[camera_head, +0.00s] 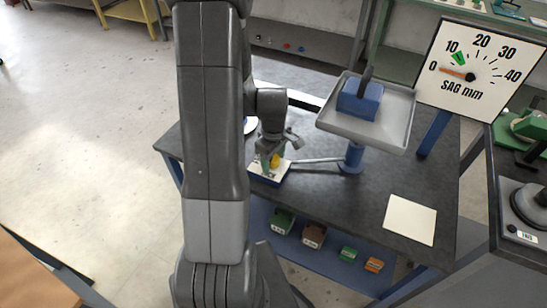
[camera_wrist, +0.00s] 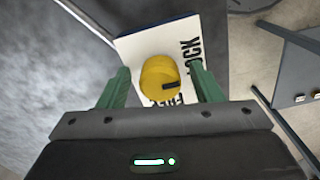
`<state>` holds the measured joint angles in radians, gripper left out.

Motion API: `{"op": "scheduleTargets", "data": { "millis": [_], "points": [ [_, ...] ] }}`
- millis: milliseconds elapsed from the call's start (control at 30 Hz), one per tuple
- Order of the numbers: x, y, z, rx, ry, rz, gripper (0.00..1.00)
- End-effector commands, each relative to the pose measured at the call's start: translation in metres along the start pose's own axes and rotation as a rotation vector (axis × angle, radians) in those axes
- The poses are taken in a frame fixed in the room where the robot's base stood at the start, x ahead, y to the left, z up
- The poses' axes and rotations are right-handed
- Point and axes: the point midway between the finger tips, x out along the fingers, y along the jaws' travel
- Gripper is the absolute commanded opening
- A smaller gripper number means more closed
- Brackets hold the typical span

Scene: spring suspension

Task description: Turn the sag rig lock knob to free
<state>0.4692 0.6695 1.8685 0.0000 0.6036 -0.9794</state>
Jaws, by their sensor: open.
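The lock knob (camera_wrist: 160,78) is a yellow round knob with a dark pointer mark, on a white plate (camera_wrist: 131,48) with the printed word LOCK and other lettering partly hidden. In the wrist view the mark points right, toward the LOCK side. My gripper (camera_wrist: 162,80) has its green fingers apart on either side of the knob, with gaps showing. In the head view my gripper (camera_head: 271,166) is down over the plate (camera_head: 257,170), and the knob (camera_head: 275,160) is partly hidden. The sag dial (camera_head: 470,90) has its orange needle between 0 and 10.
A grey tray (camera_head: 335,122) with a blue block (camera_head: 360,99) stands on a blue post right of the plate. A white sheet (camera_head: 410,220) lies on the dark bench (camera_head: 370,190). Several small boxes (camera_head: 313,235) sit on the lower shelf. The bench between plate and sheet is mostly clear.

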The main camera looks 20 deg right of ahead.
Motion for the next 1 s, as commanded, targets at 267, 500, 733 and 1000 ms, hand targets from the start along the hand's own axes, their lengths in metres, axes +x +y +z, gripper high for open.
{"op": "scheduleTargets", "data": {
  "millis": [267, 500, 733, 1000],
  "points": [
    [-0.0002, 0.0001, -0.0001, 0.0, 0.0, 0.0, 0.15],
    [0.0001, 0.0001, -0.0001, 0.021, 0.0, 0.0, 0.15],
    [0.001, 0.0, -0.0003, 0.125, 0.001, 0.001, 0.15],
    [0.0014, -0.0006, -0.0006, 0.354, 0.001, 0.001, 0.15]
  ]
}}
